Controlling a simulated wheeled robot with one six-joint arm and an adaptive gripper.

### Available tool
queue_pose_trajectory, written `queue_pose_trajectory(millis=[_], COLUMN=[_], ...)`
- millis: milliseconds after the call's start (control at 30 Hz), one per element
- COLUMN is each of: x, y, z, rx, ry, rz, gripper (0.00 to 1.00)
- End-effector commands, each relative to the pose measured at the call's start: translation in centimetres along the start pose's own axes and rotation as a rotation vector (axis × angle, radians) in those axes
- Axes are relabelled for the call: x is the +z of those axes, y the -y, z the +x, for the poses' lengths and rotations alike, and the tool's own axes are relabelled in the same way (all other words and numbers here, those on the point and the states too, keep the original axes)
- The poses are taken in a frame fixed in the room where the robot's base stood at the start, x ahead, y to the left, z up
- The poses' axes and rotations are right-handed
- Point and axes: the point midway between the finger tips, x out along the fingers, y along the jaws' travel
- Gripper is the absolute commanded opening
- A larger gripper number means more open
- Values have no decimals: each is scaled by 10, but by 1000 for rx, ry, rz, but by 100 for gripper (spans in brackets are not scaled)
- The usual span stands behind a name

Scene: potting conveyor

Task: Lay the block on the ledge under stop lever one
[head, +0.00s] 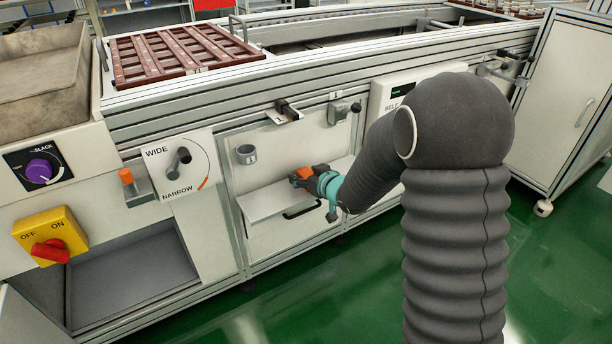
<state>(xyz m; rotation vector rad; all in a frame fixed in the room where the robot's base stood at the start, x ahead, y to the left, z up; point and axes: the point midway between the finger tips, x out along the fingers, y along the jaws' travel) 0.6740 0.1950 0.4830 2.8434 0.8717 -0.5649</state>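My gripper (300,178), beyond a teal wrist, is low in front of the white panel, over the pale shelf (265,203). An orange piece (305,173) shows at its dark fingers. I cannot tell if this is the block or part of the gripper, nor whether the fingers are closed. A small metal bracket with a dark piece on it (288,109) juts from the panel's top, above and left of my gripper. Right of it, under a label "1", is a grey box (338,112) with a dark-knobbed lever (356,107). I cannot tell which part is the ledge.
A grey cup (246,154) is fixed on the panel left of my gripper. A WIDE/NARROW dial plate (180,165), an orange-topped knob (127,176) and a yellow switch box (50,236) are further left. A brown tray (127,60) lies on top. The green floor in front is clear.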

Motion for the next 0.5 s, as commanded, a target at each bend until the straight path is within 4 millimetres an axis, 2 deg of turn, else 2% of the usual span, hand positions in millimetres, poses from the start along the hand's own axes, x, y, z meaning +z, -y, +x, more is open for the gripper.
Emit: queue_pose_trajectory(millis=[300,500], x=[-6,-5], y=[0,-1], z=[-2,-31], rx=[0,3], ry=[0,-1], rz=[0,1], gripper=[66,66])
